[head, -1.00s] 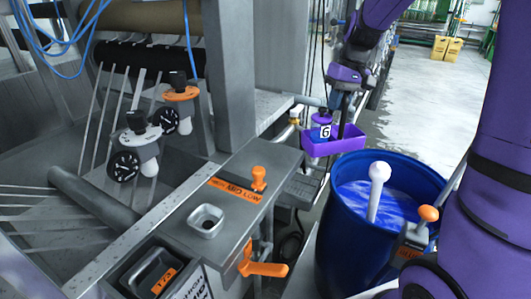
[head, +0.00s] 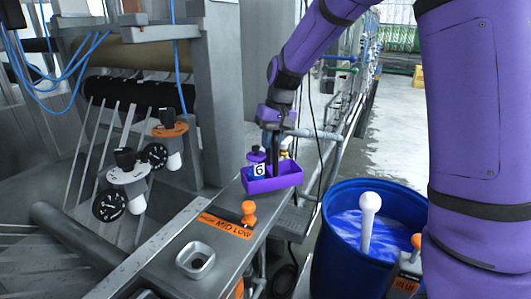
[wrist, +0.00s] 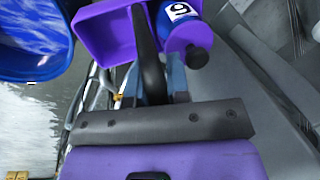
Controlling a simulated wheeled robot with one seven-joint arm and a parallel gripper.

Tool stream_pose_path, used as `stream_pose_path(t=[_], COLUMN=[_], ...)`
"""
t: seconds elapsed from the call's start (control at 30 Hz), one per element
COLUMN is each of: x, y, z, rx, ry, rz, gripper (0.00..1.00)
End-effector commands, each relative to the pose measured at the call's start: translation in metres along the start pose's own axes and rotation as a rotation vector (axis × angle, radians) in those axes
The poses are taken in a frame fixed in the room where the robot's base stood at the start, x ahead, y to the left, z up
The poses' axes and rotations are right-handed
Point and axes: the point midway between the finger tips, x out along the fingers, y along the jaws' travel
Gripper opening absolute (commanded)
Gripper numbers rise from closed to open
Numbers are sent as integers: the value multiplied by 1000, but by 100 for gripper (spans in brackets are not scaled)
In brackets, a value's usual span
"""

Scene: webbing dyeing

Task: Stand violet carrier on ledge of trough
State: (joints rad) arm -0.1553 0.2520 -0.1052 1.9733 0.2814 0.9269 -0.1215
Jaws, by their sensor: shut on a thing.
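The violet carrier (head: 278,183) is an open tray with a upright handle and holds a violet-capped bottle (head: 256,170) marked 6. My gripper (head: 270,152) is shut on the carrier and holds it level over the far end of the trough's grey metal ledge (head: 229,203). I cannot tell whether its base touches the ledge.
An orange knob (head: 248,213) beside a MID LOW label and a square metal cup (head: 195,260) occupy the nearer ledge. Two gauges (head: 109,204) stand left of it. A blue drum (head: 335,245) of blue liquid with a white-knobbed rod stands to the right.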

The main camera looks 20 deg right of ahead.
Motion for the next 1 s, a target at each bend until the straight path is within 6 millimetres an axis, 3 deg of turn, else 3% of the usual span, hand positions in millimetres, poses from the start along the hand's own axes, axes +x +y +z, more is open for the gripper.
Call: stream_pose_path(t=[0.37, 0.7, 1.0], x=[4, 35, 38], y=[-15, -7, -6], z=[-6, -5, -6], rx=[-2, 0, -1], ry=[2, 1, 2], rz=[-1, 0, 0], gripper=[0, 0, 0])
